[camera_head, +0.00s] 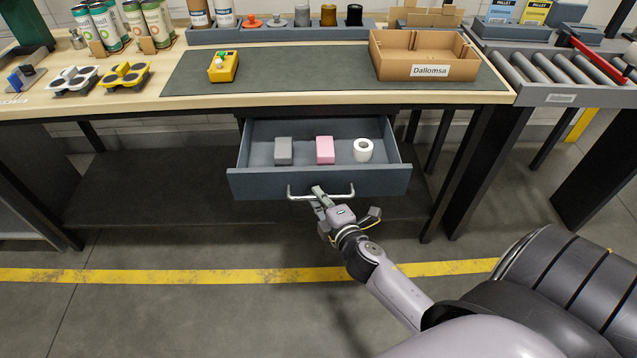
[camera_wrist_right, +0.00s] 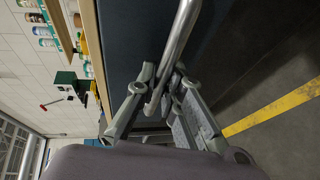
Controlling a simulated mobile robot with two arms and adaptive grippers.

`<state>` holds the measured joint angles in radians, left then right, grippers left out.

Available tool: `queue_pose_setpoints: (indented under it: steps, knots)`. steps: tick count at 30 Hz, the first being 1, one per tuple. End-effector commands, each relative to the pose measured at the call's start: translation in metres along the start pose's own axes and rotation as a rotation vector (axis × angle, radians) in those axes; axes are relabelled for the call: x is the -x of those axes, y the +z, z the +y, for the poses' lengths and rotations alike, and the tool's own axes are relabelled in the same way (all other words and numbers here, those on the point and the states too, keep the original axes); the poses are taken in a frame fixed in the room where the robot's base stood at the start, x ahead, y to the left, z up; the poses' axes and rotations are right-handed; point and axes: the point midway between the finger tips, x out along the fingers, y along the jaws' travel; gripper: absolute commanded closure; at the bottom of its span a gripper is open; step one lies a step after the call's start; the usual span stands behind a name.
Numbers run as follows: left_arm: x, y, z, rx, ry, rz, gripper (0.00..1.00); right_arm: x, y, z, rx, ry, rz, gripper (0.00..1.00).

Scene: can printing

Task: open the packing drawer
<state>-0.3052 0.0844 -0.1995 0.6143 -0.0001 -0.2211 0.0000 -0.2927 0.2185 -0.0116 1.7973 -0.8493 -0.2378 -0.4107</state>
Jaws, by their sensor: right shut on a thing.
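The packing drawer (camera_head: 250,183) stands pulled out from under the workbench in the head view, with its inside showing. In it lie a grey block (camera_head: 284,151), a pink block (camera_head: 325,150) and a white roll (camera_head: 363,150). A metal bar handle (camera_head: 340,195) runs across the drawer's front. My right gripper (camera_head: 318,192) is shut on this handle, left of the handle's right end. In the right wrist view the handle (camera_wrist_right: 184,30) passes between the fingers of the gripper (camera_wrist_right: 162,85). My left gripper is not in view.
The workbench top (camera_head: 120,97) holds a cardboard box (camera_head: 425,55) labelled Dallomsa, a yellow device (camera_head: 223,66), can holders and several cans. A roller conveyor (camera_head: 560,70) adjoins at the right. Bench legs (camera_head: 465,165) stand right of the drawer. The floor in front, with a yellow line (camera_head: 150,275), is clear.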

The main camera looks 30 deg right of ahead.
Motion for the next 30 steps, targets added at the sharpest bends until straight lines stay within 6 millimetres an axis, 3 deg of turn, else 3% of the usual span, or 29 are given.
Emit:
queue_pose_setpoints:
  steps: [6,22,23,30]
  knots:
    - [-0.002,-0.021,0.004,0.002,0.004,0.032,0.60,0.023,-0.008,-0.007,-0.004,-0.003,-0.003,1.00]
    - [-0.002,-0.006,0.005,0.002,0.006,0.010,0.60,0.029,-0.012,-0.007,-0.003,-0.001,-0.001,1.00]
    - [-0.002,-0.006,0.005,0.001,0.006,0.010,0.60,0.029,-0.012,-0.007,-0.003,-0.001,-0.001,0.89]
    - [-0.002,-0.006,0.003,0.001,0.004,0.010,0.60,0.029,-0.012,-0.007,-0.001,-0.001,0.000,0.73]
